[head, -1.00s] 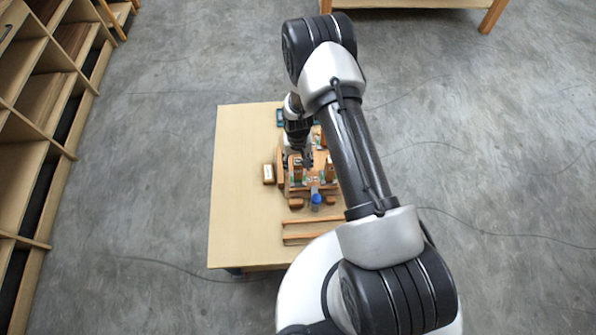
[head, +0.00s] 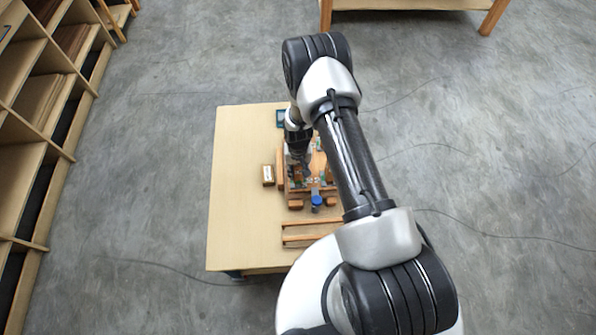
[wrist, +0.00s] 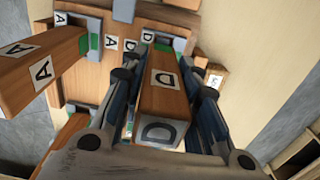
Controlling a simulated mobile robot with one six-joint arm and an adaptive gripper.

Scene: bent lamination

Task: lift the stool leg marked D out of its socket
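The stool leg marked D (wrist: 165,105) is a square wooden bar with D labels on its side and near end in the wrist view. Its far end meets a grey and green socket (wrist: 180,44) on the wooden stool piece (wrist: 100,75). My gripper (wrist: 168,48) has one finger along each side of this leg, reaching close to the socket. Whether both fingers press on the wood is hard to tell. In the head view my gripper (head: 304,170) is low over the assembly, and the leg cannot be made out clearly.
A leg marked A (wrist: 42,70) stands to the left of my gripper in the wrist view. In the head view, a labelled block (head: 268,175), a blue-topped item (head: 317,201) and wooden rails (head: 310,224) surround the assembly. The table's left side (head: 235,190) is clear.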

